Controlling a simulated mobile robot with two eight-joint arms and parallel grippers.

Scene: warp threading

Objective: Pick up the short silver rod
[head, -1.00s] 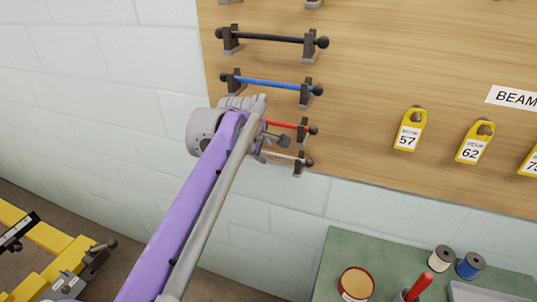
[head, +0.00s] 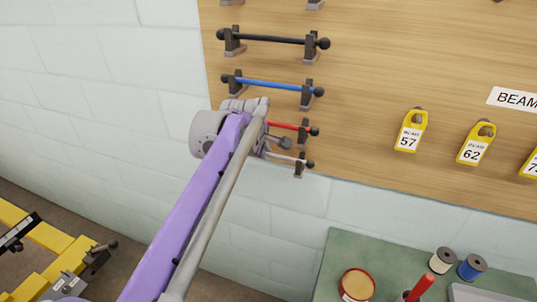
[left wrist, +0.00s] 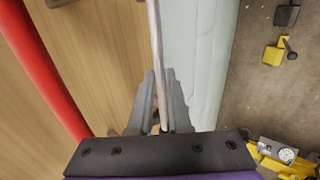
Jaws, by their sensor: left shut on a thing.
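The short silver rod (head: 284,157) is the lowest rod on the wooden board, with a dark ball at its right end, near a holder. In the left wrist view the silver rod (left wrist: 155,40) runs lengthwise between the two grey fingers. My left gripper (left wrist: 160,92) is shut on it. In the head view my left gripper (head: 272,150) is at the rod's left part, and my purple and grey arm hides the rod's left end. I cannot tell whether the rod still rests in its holder. My right gripper is not in view.
The red rod (head: 286,125) hangs just above and shows close by in the left wrist view (left wrist: 42,70). The blue rod (head: 270,85) and black rod (head: 274,39) hang higher. A green table (head: 325,268) with spools stands below right. Yellow tags (head: 410,130) hang to the right.

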